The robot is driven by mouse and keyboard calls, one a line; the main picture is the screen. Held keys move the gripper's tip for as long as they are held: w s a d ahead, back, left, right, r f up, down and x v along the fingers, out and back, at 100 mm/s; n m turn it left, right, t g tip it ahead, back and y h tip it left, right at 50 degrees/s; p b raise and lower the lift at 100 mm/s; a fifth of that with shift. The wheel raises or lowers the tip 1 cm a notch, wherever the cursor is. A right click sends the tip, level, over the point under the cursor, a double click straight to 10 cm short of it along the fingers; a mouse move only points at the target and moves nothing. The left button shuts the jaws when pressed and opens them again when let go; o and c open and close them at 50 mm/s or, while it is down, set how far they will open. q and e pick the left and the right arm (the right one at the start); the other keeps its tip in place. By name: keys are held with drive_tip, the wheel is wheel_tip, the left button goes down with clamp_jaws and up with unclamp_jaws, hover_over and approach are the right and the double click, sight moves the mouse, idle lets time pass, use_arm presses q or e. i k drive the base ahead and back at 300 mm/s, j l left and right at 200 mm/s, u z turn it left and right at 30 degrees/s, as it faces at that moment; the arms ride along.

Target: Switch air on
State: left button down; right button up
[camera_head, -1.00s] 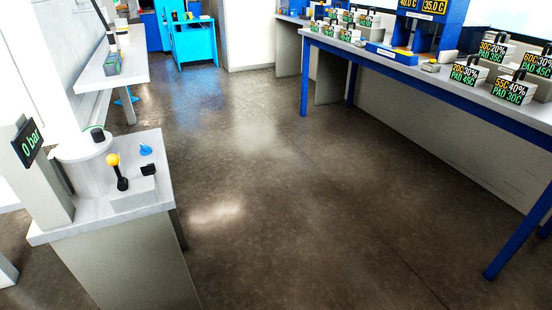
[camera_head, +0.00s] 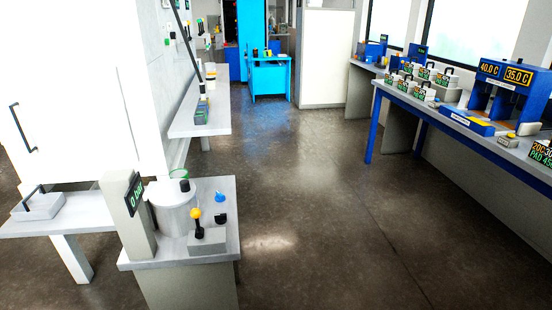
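A small grey bench (camera_head: 190,250) stands at the lower left. On it is a grey post with a dark display (camera_head: 135,194) that reads "0 bar", seen at a slant. A light round vessel (camera_head: 174,212) stands beside the post. In front of the vessel, a lever with a yellow knob (camera_head: 195,213) rises from a grey block (camera_head: 207,243). The lever stands nearly upright. A small black part (camera_head: 221,219) and a small blue part (camera_head: 220,197) sit to its right. Neither of my grippers shows in the view.
A blue-framed bench (camera_head: 455,120) with several labelled blocks and a blue machine (camera_head: 505,85) lines the right. A bright blue cart (camera_head: 269,77) stands at the back. The middle floor (camera_head: 320,200) is clear.

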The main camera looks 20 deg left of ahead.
sight(220, 219)
drive_tip(key=u, duration=1.35)
